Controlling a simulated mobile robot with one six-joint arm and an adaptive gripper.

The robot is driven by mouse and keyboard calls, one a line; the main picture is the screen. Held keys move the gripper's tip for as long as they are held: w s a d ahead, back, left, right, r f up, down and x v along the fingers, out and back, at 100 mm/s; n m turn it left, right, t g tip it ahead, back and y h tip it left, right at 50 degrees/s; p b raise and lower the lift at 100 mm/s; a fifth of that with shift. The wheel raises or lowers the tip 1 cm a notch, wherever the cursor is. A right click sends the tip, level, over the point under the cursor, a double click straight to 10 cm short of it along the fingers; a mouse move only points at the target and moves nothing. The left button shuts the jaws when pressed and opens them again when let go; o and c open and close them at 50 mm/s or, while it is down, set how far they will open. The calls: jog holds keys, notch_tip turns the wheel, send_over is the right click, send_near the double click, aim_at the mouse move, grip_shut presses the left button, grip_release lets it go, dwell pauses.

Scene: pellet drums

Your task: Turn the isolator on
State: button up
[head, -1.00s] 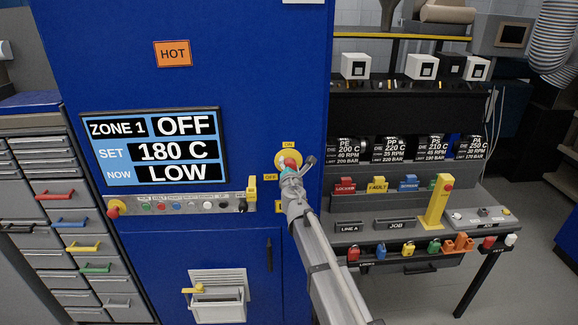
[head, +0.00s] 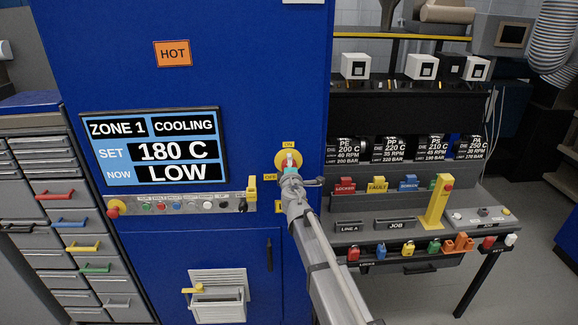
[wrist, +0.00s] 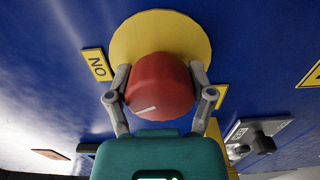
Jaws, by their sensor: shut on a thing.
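The isolator is a red rotary knob (wrist: 160,82) on a round yellow plate (wrist: 165,32) on the blue cabinet. In the head view the yellow plate (head: 280,159) shows just beyond my gripper (head: 289,168), which mostly hides the knob. The yellow ON label (head: 289,144) is above the plate and the OFF label (head: 269,177) is at its lower left. In the wrist view my gripper (wrist: 160,96) has a finger on each side of the knob and is shut on it. The screen (head: 155,150) reads ZONE 1 COOLING, SET 180 C, NOW LOW.
A control strip (head: 180,204) with small buttons and a yellow lever (head: 251,188) lies left of the isolator. A bench (head: 400,232) with coloured tags, padlocks and a yellow post (head: 438,203) stands to the right. An orange HOT sign (head: 173,53) is above the screen.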

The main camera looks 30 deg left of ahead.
jog(key=m, duration=0.5)
dwell(0.6)
jog(key=o, duration=1.1)
jog(key=shift+s+d, duration=0.1)
jog(key=v, duration=1.1)
jog(key=shift+s+d, duration=0.25)
